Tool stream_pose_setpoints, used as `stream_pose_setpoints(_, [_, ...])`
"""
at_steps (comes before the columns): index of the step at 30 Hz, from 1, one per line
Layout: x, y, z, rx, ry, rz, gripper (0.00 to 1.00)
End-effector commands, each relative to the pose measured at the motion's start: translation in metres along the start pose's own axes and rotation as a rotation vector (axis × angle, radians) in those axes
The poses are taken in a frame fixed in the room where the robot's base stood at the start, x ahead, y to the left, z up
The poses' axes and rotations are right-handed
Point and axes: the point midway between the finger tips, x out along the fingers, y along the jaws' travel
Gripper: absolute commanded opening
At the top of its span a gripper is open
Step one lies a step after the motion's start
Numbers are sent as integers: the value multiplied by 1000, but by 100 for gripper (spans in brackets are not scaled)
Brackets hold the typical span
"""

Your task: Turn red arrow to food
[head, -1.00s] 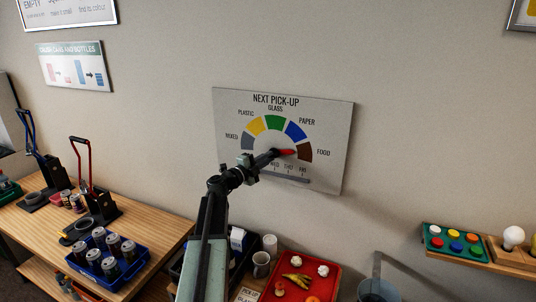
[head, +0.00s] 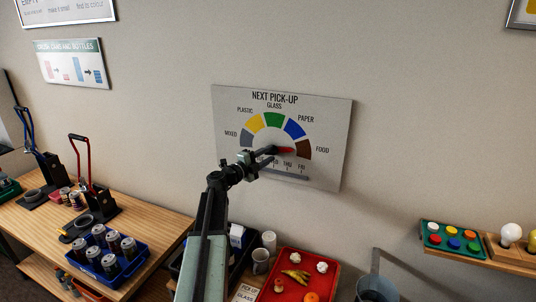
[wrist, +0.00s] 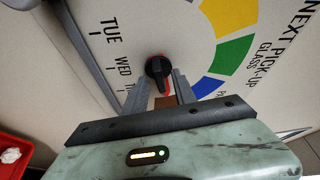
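The red arrow (head: 285,150) is the pointer on the dial of the NEXT PICK-UP board (head: 335,110). It points right, towards the brown FOOD segment (head: 304,150). In the wrist view the dark round knob (wrist: 157,68) has a red edge, and the brown segment (wrist: 165,102) shows between my fingers. My gripper (head: 268,156) is just left of the arrow in the head view, close to the board. Its two fingers (wrist: 162,92) stand apart in the wrist view, with the knob near their tips. I cannot tell whether a finger touches it.
A slotted bar with day names (head: 288,176) runs below the dial. A red tray (head: 314,262) with food items lies below the board. A blue crate of cans (head: 132,272) stands on the wooden table at left. A shelf with coloured buttons (head: 455,240) is at right.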

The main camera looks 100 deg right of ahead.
Motion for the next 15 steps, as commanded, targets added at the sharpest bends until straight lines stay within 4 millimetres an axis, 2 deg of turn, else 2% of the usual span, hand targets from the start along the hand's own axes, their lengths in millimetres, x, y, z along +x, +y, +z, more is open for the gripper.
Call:
stream_pose_setpoints(4, [-4,0,0,0,-1,0,33])
stream_pose_setpoints(7, [-14,1,0,0,-2,0,33])
stream_pose_setpoints(15, [-66,1,-2,0,-3,-1,33])
